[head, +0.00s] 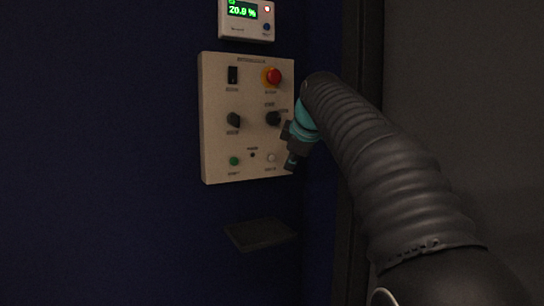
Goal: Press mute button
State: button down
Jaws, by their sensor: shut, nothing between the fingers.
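A pale control panel (251,140) is on the dark blue wall. It bears a black switch (233,75), a red emergency-stop knob (272,76), two dark rotary knobs (234,120), a green button (234,161) and a whitish button (271,157). Above it, a white meter (233,28) has a green display reading 20.9 % and a small dark blue button (267,27). The labels are too small to read, so I cannot tell which button is mute. My gripper (290,167) is shut and empty, pointing down by the panel's lower right edge. I cannot tell whether it touches the panel.
A small dark shelf or plate (260,234) sits below the panel. A dark vertical post (362,60) stands to the right of the panel, with a grey surface (460,100) beyond it. The blue wall left of the panel is clear.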

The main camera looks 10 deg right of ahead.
aim_at(271, 158)
jog(key=w+a+p, duration=0.2)
jog(key=w+p, duration=0.1)
jog(key=w, duration=0.2)
jog(key=shift+w, duration=0.4)
jog(key=shift+w+p, duration=0.15)
jog(key=shift+p, duration=0.25)
dwell(0.9)
jog(key=shift+w+a, duration=0.1)
jog(key=shift+w, duration=0.15)
jog(key=shift+w+a, duration=0.1)
jog(key=shift+w, duration=0.25)
dwell(0.8)
dwell(0.3)
jog(key=shift+s+d, duration=0.25)
jog(key=shift+s, duration=0.5)
jog(key=shift+b, duration=0.3)
